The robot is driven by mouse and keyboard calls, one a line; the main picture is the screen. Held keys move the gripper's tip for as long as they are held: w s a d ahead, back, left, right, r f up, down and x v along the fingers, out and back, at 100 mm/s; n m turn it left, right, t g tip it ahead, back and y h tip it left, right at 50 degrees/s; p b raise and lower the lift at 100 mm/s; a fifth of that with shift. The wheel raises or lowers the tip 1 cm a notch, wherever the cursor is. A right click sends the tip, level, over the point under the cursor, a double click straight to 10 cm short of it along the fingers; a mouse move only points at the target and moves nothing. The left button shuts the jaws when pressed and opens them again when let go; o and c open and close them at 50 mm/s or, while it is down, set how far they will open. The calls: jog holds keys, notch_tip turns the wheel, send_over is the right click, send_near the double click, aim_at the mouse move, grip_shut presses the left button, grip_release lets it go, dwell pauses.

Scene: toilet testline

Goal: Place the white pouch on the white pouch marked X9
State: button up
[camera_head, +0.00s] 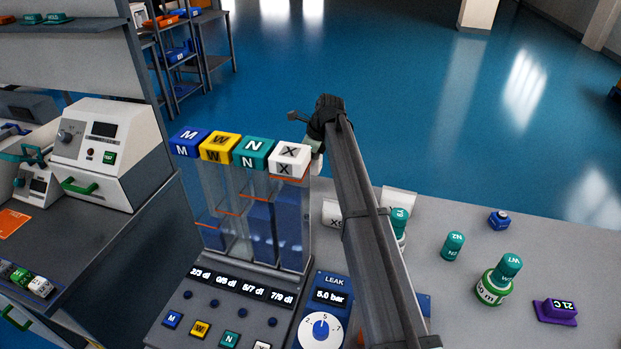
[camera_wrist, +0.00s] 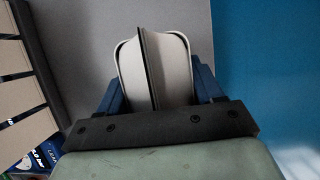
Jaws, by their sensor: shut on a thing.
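My gripper (camera_wrist: 155,88) is shut on a white pouch (camera_wrist: 127,72). The pouch sits between its two blue fingers, with a thin dark-edged upright strip across its middle. In the head view my arm crosses the centre, and the gripper is mostly hidden behind the arm and the X block. A white piece marked X9 (camera_head: 332,214), its lettering partly cut off, lies on the grey table just left of my arm. My arm hides part of it. The held pouch cannot be made out clearly in the head view.
A tester with M, W, N and X blocks (camera_head: 254,152) on clear columns stands left of my arm. Right of the arm are teal bottles (camera_head: 453,246), a green-white container (camera_head: 489,289), a small blue item (camera_head: 499,220) and a purple item marked 21C (camera_head: 556,311). Bare table lies between them.

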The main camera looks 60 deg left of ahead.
jog(key=w+r, duration=0.1)
jog(key=w+d+r, duration=0.1)
jog(key=w, duration=0.1)
jog(key=shift+w+d+r, duration=0.2)
jog(key=w+d+r, duration=0.2)
jog(key=d+r, duration=0.1)
jog(key=d, duration=0.3)
send_over(333, 207)
jog(key=w+d, duration=0.1)
jog(key=shift+w+f, duration=0.1)
jog(key=shift+f, duration=4.35)
jog(key=shift+f, duration=0.15)
jog(key=o, duration=1.1)
